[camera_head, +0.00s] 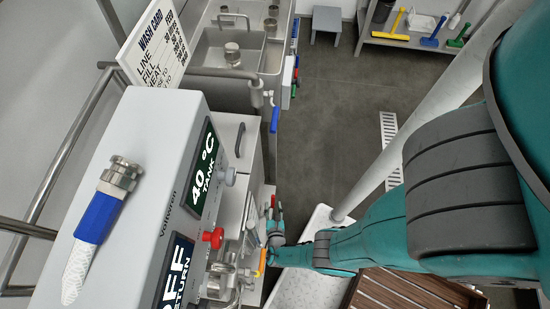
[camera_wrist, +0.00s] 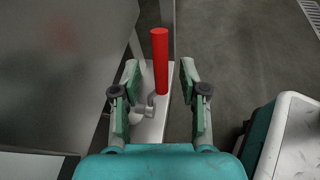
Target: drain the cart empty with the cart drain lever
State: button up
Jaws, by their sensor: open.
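A red lever (camera_wrist: 160,60) stands up between the fingers of my gripper (camera_wrist: 158,82) in the wrist view. My gripper is open, with one finger on each side of the lever and a visible gap to both. The lever rises near a small metal pipe fitting (camera_wrist: 150,106) over a pale grey ledge (camera_wrist: 150,128). In the head view my gripper (camera_head: 276,222) is beside the lower right side of the grey cart, and a small bit of red (camera_head: 273,201) shows at it. The cart's inside is hidden.
The control box (camera_head: 150,130) reads 40 °C TANK and OFF RETURN. A red knob (camera_head: 213,238) and an orange handle (camera_head: 262,263) are on its piping. A white textured surface (camera_head: 310,285) and a brown slatted crate (camera_head: 405,293) lie under my arm.

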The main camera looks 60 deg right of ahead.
jog(key=v, duration=1)
jog(key=shift+a, duration=0.25)
dwell(0.3)
jog(key=shift+s+r, duration=0.1)
